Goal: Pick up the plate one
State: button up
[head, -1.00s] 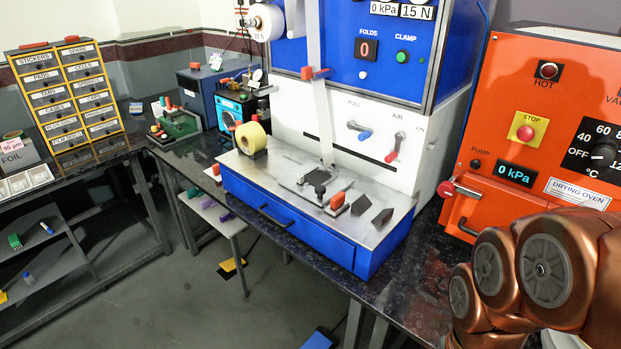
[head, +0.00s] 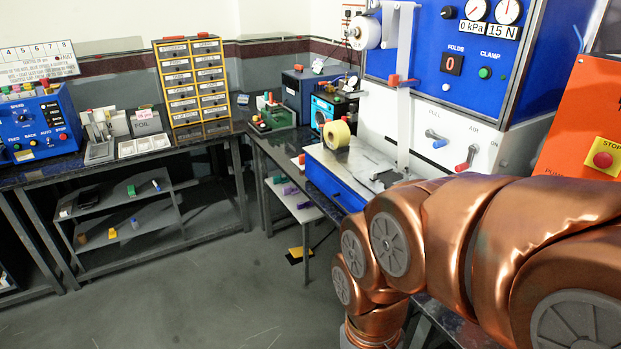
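I cannot make out a plate labelled one in the head view. The blue and white folding machine (head: 414,113) stands at the right, with a steel worktop (head: 325,157) in front of it. A flat metal piece with a dark part (head: 372,180) lies on this worktop, partly behind my copper arm. My arm hides the right part of the worktop and whatever lies there. My gripper is out of view, so its state does not show.
A yellow roll (head: 336,133) sits on the worktop. A labelled drawer cabinet (head: 193,82), white trays (head: 144,146) and a blue feeder box (head: 38,122) stand on the left bench (head: 60,172). The grey floor (head: 200,285) is open.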

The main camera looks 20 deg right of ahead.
aim_at(391, 177)
jog(key=u, duration=0.55)
jog(key=i, duration=3.75)
jog(key=z, duration=3.7)
